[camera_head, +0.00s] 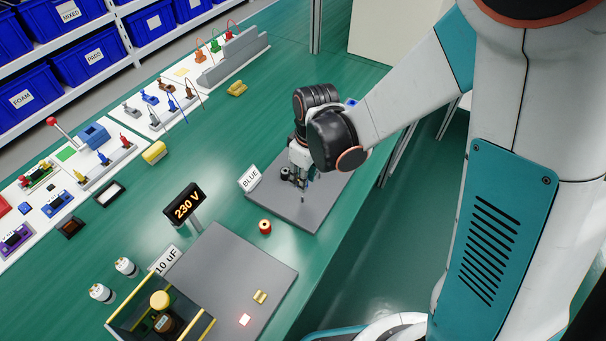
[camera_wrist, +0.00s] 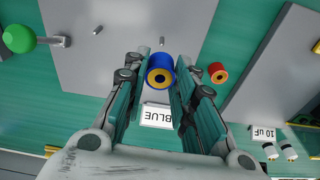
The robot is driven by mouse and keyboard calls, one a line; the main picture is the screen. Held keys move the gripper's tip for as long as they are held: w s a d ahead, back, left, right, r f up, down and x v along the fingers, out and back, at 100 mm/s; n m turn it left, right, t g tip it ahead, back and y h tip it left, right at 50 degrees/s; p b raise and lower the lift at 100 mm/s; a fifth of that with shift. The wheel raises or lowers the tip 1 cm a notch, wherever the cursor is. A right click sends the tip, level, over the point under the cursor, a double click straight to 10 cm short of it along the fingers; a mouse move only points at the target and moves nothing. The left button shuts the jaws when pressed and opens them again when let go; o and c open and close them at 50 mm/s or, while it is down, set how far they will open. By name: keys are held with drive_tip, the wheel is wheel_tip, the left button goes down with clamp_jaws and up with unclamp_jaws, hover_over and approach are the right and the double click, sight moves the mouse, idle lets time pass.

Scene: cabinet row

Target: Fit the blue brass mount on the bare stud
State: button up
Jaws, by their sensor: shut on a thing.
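A blue mount (camera_wrist: 160,60) with a brass-coloured ring on its end is between the fingers of my gripper (camera_wrist: 159,76) in the wrist view. The gripper is shut on it. In the wrist view a bare stud (camera_wrist: 162,42) shows just beyond the mount on a grey plate (camera_wrist: 80,60), and another bare stud (camera_wrist: 97,30) stands to the left. In the head view my gripper (camera_head: 300,178) is over the grey plate (camera_head: 322,204), with a stud (camera_head: 303,199) in front of it. The held mount is not clear there, and its height above the plate is hard to tell.
A BLUE sign (camera_head: 249,178) stands at the plate's edge. A red brass-topped mount (camera_head: 265,226) is on the green bench nearby. A 230 V display (camera_head: 185,205) and an open box (camera_head: 152,310) are lower left. A green ball (camera_wrist: 18,39) shows in the wrist view.

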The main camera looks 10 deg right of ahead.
drive_tip(key=shift+f+b, duration=1.65)
drive_tip(key=shift+f, duration=0.55)
drive_tip(key=shift+f+b, duration=1.6)
drive_tip(key=shift+f, duration=0.25)
idle(0.4)
drive_tip(key=o, duration=1.1)
drive_tip(key=shift+o, duration=0.2)
drive_tip(key=shift+r, duration=0.1)
wheel_tip(320, 180, up, 12)
drive_tip(key=s+d, duration=0.1)
drive_tip(key=shift+s+d, duration=0.1)
drive_tip(key=shift+s, duration=0.05)
